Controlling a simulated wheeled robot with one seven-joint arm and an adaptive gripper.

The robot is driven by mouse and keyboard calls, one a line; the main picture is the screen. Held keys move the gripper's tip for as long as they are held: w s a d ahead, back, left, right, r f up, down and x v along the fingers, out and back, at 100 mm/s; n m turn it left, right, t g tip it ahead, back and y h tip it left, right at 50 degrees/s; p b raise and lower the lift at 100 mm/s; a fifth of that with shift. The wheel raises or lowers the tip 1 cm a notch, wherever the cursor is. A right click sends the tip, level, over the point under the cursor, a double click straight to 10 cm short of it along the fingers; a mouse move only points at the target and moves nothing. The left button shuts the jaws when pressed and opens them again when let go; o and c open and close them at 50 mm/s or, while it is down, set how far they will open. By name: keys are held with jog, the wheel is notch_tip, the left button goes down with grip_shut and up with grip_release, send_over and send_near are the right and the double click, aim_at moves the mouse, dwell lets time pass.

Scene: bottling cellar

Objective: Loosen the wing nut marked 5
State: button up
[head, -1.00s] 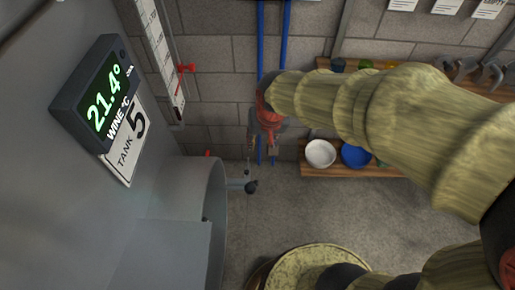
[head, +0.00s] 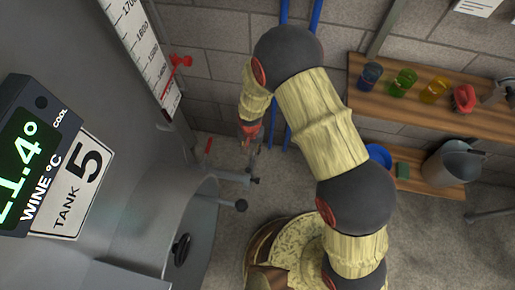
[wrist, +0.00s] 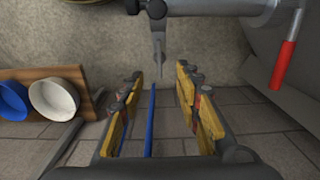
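No wing nut with a readable 5 can be made out. A white plate reading "TANK 5" (head: 70,185) is on the grey tank at the left of the head view. A dark knob or hand wheel (head: 181,249) sits at the round opening low on that tank. A grey pipe fitting (head: 232,175) with dark ends sticks out beside it. My gripper (head: 251,138) is just above this fitting, small and partly unclear. In the wrist view my gripper (wrist: 160,78) is open and empty. A grey lever-like part (wrist: 159,52) hangs from a grey pipe (wrist: 210,5), just beyond the fingertips.
A red handle (wrist: 286,55) is at the right of the wrist view. Blue pipes (head: 316,18) run down the block wall. A wooden shelf (head: 440,110) with cups and tools is at the right. A lower shelf holds a grey bucket (head: 452,163).

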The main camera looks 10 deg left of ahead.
aim_at(252, 157)
notch_tip(252, 157, down, 8)
jog(key=b, duration=0.2)
jog(key=shift+r+b, duration=0.2)
jog(key=shift+b, duration=0.15)
jog(key=c, duration=0.4)
grip_shut()
